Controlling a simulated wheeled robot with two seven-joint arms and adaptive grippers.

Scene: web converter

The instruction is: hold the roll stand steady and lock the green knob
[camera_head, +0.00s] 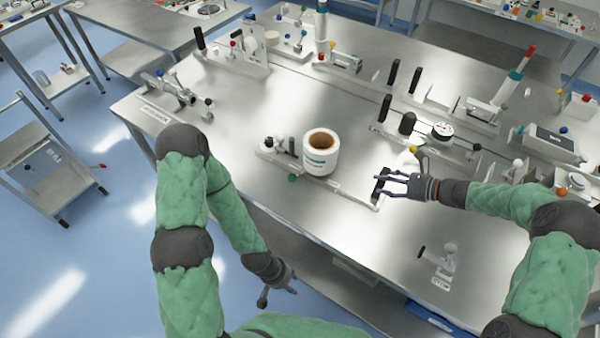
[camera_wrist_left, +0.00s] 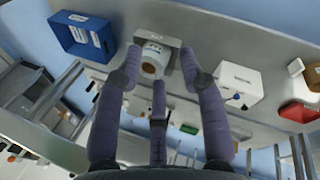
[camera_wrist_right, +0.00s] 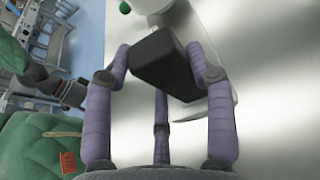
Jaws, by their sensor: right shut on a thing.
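The roll stand (camera_head: 345,190) is a pale bar on the steel table, carrying a white roll (camera_head: 320,162) with a brown core. The green knob (camera_head: 292,177) is at the front of its left part; it also shows at the top of the right wrist view (camera_wrist_right: 125,7). My right gripper (camera_head: 392,186) is shut on the black handle (camera_wrist_right: 163,62) at the stand's right end. My left gripper (camera_head: 281,287) hangs in front of the table, apart from the stand. Its fingers are spread and empty in the left wrist view (camera_wrist_left: 160,70).
Several other fixtures with black handles stand behind and right of the stand. A small white fixture (camera_head: 439,264) lies near the front right. Bare tabletop (camera_head: 340,222) lies in front of the stand. The left wrist view shows a blue bin (camera_wrist_left: 82,36) and a white box (camera_wrist_left: 238,86).

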